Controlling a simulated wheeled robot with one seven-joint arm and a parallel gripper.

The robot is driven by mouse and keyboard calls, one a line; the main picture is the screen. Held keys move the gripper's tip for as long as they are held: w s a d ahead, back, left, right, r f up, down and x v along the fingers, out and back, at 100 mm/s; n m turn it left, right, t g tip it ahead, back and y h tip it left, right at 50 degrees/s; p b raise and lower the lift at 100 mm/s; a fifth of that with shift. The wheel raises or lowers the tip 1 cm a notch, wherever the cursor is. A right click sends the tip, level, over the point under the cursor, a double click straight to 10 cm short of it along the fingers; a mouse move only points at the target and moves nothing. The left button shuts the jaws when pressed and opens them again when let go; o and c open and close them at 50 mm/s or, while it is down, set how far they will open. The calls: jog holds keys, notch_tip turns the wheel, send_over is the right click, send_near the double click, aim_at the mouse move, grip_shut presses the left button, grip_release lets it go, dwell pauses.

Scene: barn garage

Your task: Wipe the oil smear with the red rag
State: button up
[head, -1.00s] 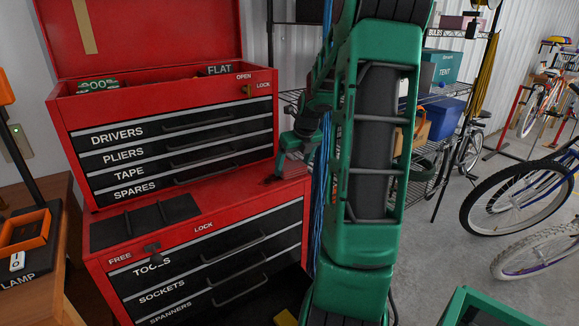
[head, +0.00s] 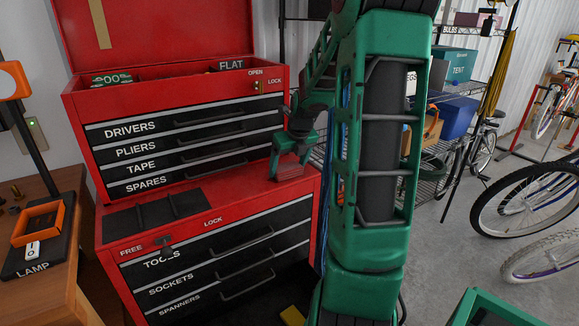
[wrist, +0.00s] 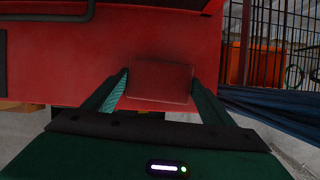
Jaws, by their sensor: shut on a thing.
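My gripper (wrist: 160,76) has a finger on each side of the red rag (wrist: 160,82), which shows as a dull red folded piece between them in the wrist view. In the head view my gripper (head: 290,172) hangs fingers down over the right end of the red lower chest's top (head: 240,195), close to its surface. Whether the rag touches the top cannot be told, as red lies against red. I cannot make out the oil smear in either current view; my gripper covers part of the top there.
The upper red chest (head: 180,145) with labelled drawers stands behind the ledge, its lid open. A black mat (head: 153,215) lies on the ledge's left. A wooden bench (head: 55,280) with a lamp is at left. Shelving and bicycles (head: 530,205) stand at right.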

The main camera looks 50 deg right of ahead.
aim_at(273, 180)
jog(key=shift+w+a+f, duration=0.1)
jog(key=shift+w+a, duration=0.1)
jog(key=shift+a, duration=0.75)
jog(key=shift+w+a, duration=0.2)
jog(key=shift+a, duration=0.75)
jog(key=shift+w+a+f, duration=0.1)
jog(key=shift+w+a, duration=0.1)
jog(key=shift+a, duration=0.75)
jog(key=shift+w+a+r, duration=0.15)
jog(key=shift+a, duration=0.35)
jog(key=shift+w+a+r, duration=0.1)
jog(key=shift+w+a, duration=0.05)
jog(key=shift+a, duration=0.35)
jog(key=shift+s+d+f, duration=0.1)
jog(key=shift+s+d, duration=0.25)
jog(key=shift+d, duration=0.9)
jog(key=shift+s+d+f, duration=0.1)
jog(key=shift+s+d, duration=0.2)
jog(key=shift+d, duration=1)
jog(key=shift+s+d, duration=0.35)
jog(key=shift+d, duration=0.9)
jog(key=shift+s+d+r, duration=0.1)
jog(key=shift+s+d, duration=0.1)
jog(key=shift+d, duration=0.8)
jog(key=shift+s+d+r, duration=0.1)
jog(key=shift+s+d, duration=0.1)
jog(key=shift+d, duration=0.8)
jog(key=shift+s+d, duration=0.2)
jog(key=shift+d, duration=0.8)
jog(key=shift+r, duration=0.1)
